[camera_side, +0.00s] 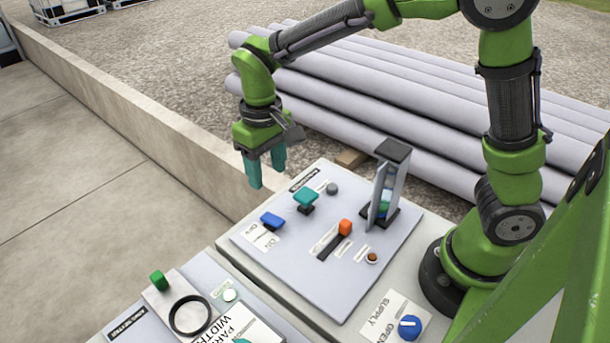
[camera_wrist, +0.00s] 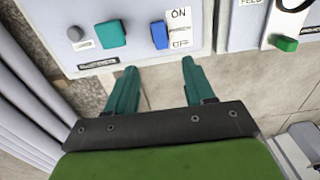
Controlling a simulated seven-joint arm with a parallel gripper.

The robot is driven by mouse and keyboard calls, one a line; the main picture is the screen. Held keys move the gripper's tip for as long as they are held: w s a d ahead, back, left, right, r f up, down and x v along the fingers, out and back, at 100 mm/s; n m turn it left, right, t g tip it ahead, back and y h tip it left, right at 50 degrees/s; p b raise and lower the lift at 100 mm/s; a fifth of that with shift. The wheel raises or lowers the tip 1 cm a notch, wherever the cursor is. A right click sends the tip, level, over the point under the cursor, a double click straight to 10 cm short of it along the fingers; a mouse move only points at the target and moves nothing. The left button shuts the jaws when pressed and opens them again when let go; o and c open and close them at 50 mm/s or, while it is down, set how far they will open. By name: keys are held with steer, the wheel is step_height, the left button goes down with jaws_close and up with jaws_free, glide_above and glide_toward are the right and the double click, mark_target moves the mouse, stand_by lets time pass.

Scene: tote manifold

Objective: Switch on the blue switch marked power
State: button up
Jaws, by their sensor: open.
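The blue switch (camera_side: 272,220) is a small rocker at the panel's left edge, beside a white ON/OFF label (camera_side: 262,238). In the wrist view the blue switch (camera_wrist: 159,35) lies just beyond the fingertips, with the label on its right. I cannot read the word power on it. My gripper (camera_side: 266,172) points down above the panel's back left edge, with its teal fingers apart and nothing between them. In the wrist view my gripper (camera_wrist: 158,66) also shows open, its fingertips apart from the switch.
A teal knob (camera_side: 306,196) stands close to the switch, with a grey button (camera_side: 332,188) beyond it. An orange slider (camera_side: 345,227), a brown button (camera_side: 372,258) and a tall clear guard (camera_side: 383,190) are farther right. A second panel with a green switch (camera_side: 158,280) is in front.

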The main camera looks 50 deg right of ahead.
mark_target(273, 219)
step_height(273, 219, down, 12)
steer(key=shift+f, duration=0.25)
jaws_close()
steer(key=shift+s+t, duration=0.3)
steer(key=shift+t, duration=0.65)
steer(key=shift+s+t, duration=0.25)
steer(key=shift+t, duration=1.2)
jaws_free()
